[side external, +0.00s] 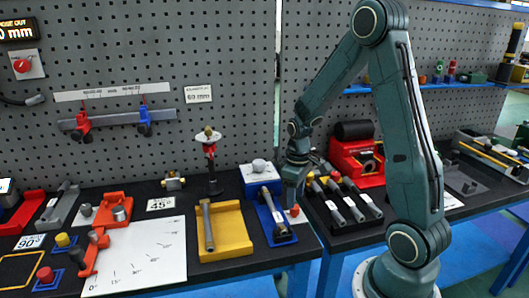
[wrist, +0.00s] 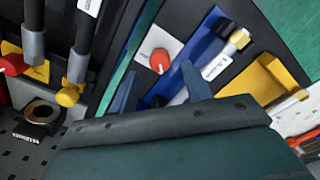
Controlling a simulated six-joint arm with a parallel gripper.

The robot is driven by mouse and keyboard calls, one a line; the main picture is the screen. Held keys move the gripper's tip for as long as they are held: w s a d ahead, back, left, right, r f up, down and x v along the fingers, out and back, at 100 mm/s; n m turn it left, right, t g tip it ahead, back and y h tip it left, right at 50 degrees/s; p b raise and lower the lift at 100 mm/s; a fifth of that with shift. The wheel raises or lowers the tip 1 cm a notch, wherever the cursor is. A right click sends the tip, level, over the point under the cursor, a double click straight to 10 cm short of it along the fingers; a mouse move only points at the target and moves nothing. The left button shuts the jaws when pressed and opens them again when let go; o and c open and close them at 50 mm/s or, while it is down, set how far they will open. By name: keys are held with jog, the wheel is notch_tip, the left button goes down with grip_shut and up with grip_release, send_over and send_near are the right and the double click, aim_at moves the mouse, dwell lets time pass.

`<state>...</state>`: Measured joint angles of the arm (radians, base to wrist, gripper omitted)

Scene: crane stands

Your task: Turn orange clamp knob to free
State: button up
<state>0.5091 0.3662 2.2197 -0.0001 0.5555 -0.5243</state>
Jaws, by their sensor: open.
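An orange-red knob (side external: 295,210) sits on a small white plate beside the blue fixture (side external: 264,215), near the right edge of the left bench. In the wrist view the knob (wrist: 159,61) is round with a pale pointer mark, and the white plate shows around it. My gripper (side external: 292,198) points down just above the knob. In the wrist view its two fingers (wrist: 161,85) are apart, with the knob beyond the gap between them, and nothing is held. A metal tube (side external: 273,211) lies in the blue fixture; in the wrist view the fingers partly hide the fixture.
A yellow tray (side external: 226,243) with a grey tube is left of the blue fixture. A white angle sheet (side external: 140,260) and orange clamps (side external: 115,208) are farther left. Grey-ended tools (side external: 350,205) lie close on the right bench, before a red block (side external: 350,158). A gap separates the benches.

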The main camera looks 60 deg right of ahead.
notch_tip(320, 180, up, 10)
jog(key=shift+f, duration=0.2)
dwell(0.5)
jog(key=s+a+r+t, duration=0.2)
jog(key=s+a+r, duration=0.3)
jog(key=a, duration=0.3)
jog(key=s+a+r+t, duration=0.3)
jog(key=s+a+r, duration=0.2)
jog(key=s+a, duration=0.2)
jog(key=shift+s+a+r+t, duration=0.3)
jog(key=shift+a+r, duration=0.05)
jog(key=shift+a, duration=0.65)
